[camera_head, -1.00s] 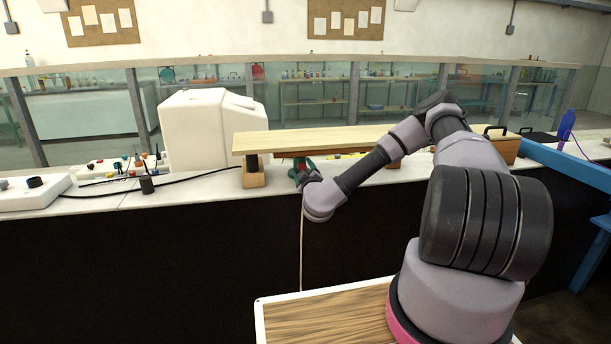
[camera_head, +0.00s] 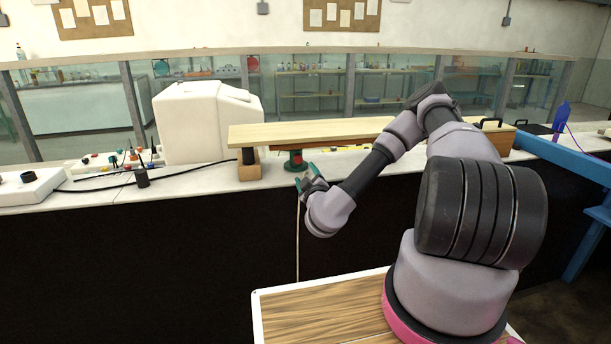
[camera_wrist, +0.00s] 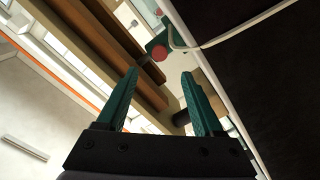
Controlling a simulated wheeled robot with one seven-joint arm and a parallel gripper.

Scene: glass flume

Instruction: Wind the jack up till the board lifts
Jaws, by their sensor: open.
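The long pale wooden board (camera_head: 320,132) lies level above the bench, its left end over a wooden block (camera_head: 249,170) with a dark top. The green jack (camera_head: 295,160) stands under the board, right of that block. In the wrist view the jack's green part (camera_wrist: 156,38) carries a round red knob (camera_wrist: 158,52), just beyond my fingertips. My gripper (camera_head: 308,178) is in front of the jack, below the board. Its two teal fingers (camera_wrist: 159,73) are apart with nothing between them. I cannot tell whether the board touches the jack.
A white boxy unit (camera_head: 205,122) stands behind and left of the board. A black cable (camera_head: 110,176) runs along the bench to the left. A pale cord (camera_head: 298,240) hangs down the dark bench front. Glass panels line the back.

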